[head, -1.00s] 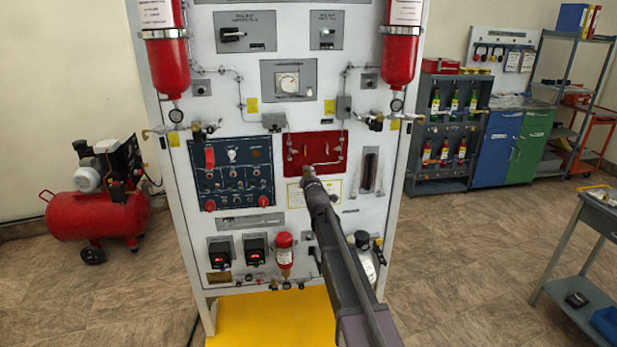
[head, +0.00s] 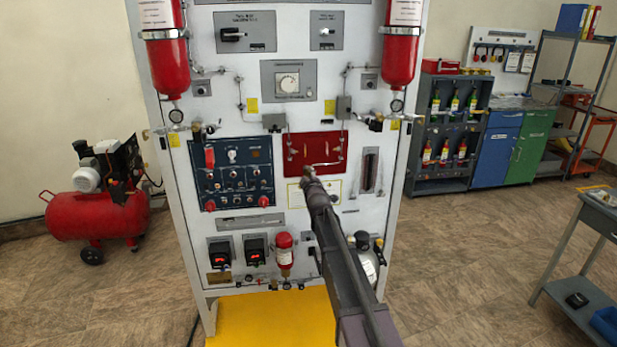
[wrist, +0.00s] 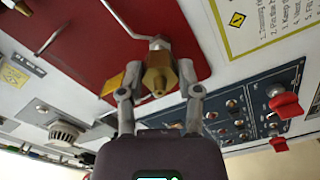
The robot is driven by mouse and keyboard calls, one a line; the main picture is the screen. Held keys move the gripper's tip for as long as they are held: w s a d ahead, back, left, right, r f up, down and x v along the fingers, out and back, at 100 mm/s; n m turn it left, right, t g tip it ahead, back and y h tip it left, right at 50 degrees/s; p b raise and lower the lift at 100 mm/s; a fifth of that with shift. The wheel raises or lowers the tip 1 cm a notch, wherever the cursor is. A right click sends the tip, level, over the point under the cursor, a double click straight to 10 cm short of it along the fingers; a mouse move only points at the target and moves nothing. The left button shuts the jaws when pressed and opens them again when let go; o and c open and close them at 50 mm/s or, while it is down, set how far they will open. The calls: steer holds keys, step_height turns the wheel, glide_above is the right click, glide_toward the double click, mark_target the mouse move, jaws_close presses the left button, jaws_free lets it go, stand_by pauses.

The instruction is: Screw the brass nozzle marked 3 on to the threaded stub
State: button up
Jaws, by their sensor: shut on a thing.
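In the wrist view, a brass nozzle (wrist: 159,76) is between the two fingers of my gripper (wrist: 159,88), which is shut on it. Its mark cannot be read. The nozzle lies in line with the end of a thin metal pipe (wrist: 135,29) on the red panel (wrist: 100,40). The threaded stub is hidden behind the nozzle, and I cannot tell how far the two are engaged. In the head view, my gripper (head: 309,174) is small and dark in front of the lower part of the red panel (head: 302,150).
A blue switch panel (head: 232,178) with red covers is left of the red panel. A yellow-edged instruction placard (wrist: 265,20) is close to my gripper. A grey slotted plate (head: 370,172) is to the right. A red compressor (head: 95,220) stands on the floor at left.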

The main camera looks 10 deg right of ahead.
steer(key=shift+w, duration=0.9)
stand_by(0.8)
steer(key=shift+m, duration=1.7)
steer(key=shift+m, duration=1.8)
steer(key=shift+w, duration=0.1)
steer(key=shift+m, duration=1.7)
